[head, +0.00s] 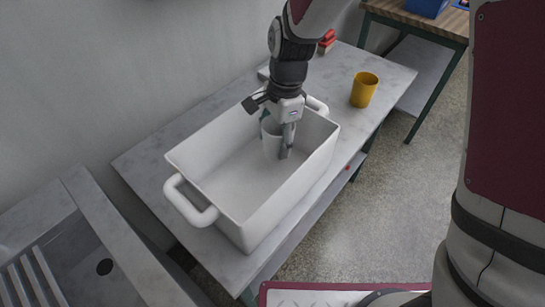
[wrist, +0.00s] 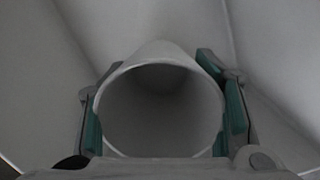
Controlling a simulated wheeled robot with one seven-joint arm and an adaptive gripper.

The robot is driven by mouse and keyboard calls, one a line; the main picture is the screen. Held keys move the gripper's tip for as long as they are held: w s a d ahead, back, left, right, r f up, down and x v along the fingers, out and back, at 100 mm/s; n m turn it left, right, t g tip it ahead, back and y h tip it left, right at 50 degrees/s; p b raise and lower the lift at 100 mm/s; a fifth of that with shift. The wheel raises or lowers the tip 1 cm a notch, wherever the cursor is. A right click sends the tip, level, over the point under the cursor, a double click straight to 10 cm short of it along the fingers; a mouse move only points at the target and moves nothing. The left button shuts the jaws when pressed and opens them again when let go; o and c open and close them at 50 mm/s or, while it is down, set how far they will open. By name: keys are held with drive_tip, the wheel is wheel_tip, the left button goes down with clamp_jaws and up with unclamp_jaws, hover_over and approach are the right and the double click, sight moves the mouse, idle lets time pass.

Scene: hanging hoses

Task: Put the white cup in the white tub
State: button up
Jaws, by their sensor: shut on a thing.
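The white cup (head: 271,143) is upright inside the white tub (head: 206,170), toward its far end. In the wrist view the cup (wrist: 160,105) shows its round open rim between my two finger pads. My gripper (head: 279,139) is shut on the cup, with one finger on each side, and points down into the tub. The tub (wrist: 265,60) fills the background of the wrist view. I cannot tell whether the cup's base touches the tub floor.
The tub stands on a grey table (head: 150,156). A yellow cup (head: 363,90) stands to the right of the tub. Red items (head: 327,42) lie at the back. A sink (head: 75,262) is at the lower left. A wooden-topped table (head: 425,20) is at the upper right.

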sight(276, 153)
drive_tip(key=shift+f, duration=2.45)
drive_tip(key=shift+f, duration=0.15)
drive_tip(key=o, duration=1.2)
